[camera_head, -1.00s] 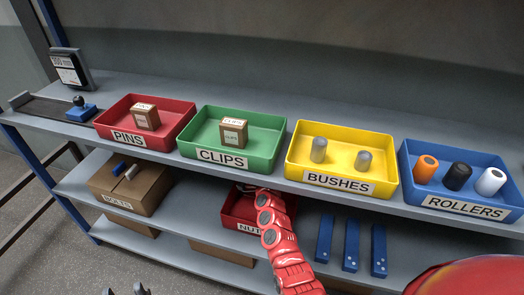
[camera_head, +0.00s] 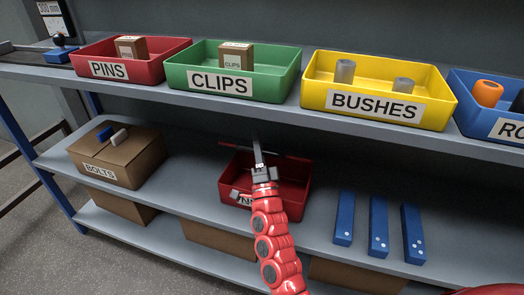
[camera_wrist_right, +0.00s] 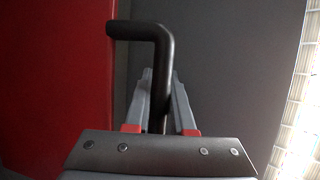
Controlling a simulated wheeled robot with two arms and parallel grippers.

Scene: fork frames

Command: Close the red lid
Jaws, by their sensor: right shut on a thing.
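The red NUTS bin (camera_head: 302,190) stands on the middle shelf. A thin dark red edge, probably the raised lid (camera_head: 287,155), runs along its back. My right gripper (camera_head: 259,163) reaches over the bin from the front, its arm hiding part of the label. In the right wrist view my right gripper (camera_wrist_right: 160,85) is shut on a bent black handle (camera_wrist_right: 140,31). A flat red panel (camera_wrist_right: 52,90), probably the lid, fills the left of that view; how the handle joins it does not show. My left gripper is not in view.
The upper shelf above holds the PINS (camera_head: 165,54), CLIPS (camera_head: 190,79), BUSHES (camera_head: 318,97) and ROLLERS (camera_head: 480,115) bins. A cardboard BOLTS box (camera_head: 128,165) stands left. Blue bars (camera_head: 378,225) lie right. Bare shelf shows between the bin and the box.

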